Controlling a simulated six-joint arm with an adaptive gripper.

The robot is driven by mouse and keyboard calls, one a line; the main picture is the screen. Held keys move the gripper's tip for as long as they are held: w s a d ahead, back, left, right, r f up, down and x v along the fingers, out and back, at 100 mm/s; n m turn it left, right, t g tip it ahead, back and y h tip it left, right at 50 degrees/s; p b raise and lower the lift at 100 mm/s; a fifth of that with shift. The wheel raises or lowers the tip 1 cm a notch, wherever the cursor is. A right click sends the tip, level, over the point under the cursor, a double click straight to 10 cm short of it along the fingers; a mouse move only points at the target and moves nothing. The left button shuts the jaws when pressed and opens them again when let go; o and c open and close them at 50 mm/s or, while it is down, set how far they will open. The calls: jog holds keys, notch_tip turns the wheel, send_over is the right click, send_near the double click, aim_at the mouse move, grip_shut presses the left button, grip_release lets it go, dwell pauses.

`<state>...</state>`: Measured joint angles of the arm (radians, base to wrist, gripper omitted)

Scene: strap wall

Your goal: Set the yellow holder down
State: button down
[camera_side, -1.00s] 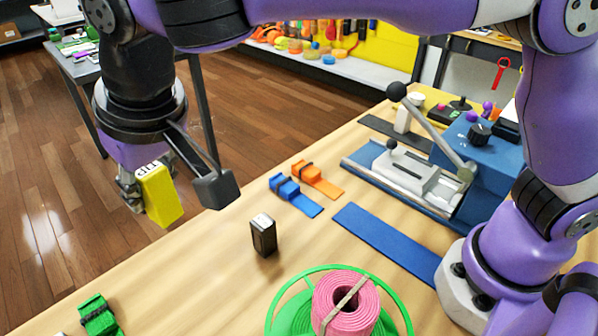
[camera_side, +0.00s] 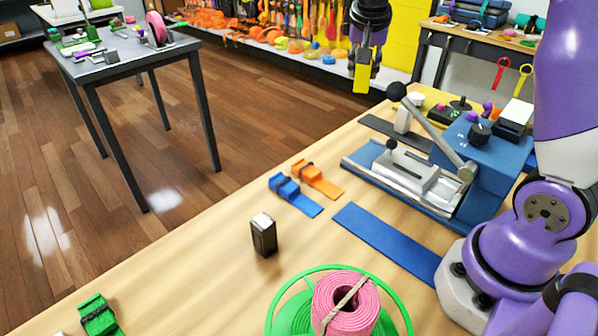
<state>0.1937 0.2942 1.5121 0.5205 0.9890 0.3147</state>
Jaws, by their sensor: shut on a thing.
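The yellow holder (camera_side: 362,78) hangs from my gripper (camera_side: 364,55) at the top of the side view, right of centre. My gripper is shut on it and points down. The holder is a small yellow block, upright, held in the air and apart from any surface that I can see. Behind it in the picture are the yellow wall panel and the far shelf. The fingertips are small and dark here, and their exact contact with the holder is hard to make out.
A blue press with a black-knobbed lever (camera_side: 430,120) stands on the wooden bench. Blue (camera_side: 297,195) and orange (camera_side: 318,179) straps, a dark block (camera_side: 263,235), a flat blue strip (camera_side: 388,243) and a pink roll (camera_side: 345,305) lie nearby. The bench's left part is mostly clear.

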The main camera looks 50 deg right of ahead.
jog(key=s+d+m+g+h, duration=0.15)
jog(key=s+d+m, duration=0.55)
jog(key=s+d, duration=0.8)
jog(key=shift+g+y, duration=0.25)
jog(key=shift+g, duration=0.2)
jog(key=f, duration=1.5)
jog(key=shift+w+a+f, duration=0.1)
jog(key=shift+w+a, duration=0.1)
jog(key=shift+w, duration=0.2)
jog(key=shift+f, duration=0.15)
jog(key=c, duration=0.6)
grip_release()
jog(key=v, duration=1.2)
jog(key=shift+r, duration=0.25)
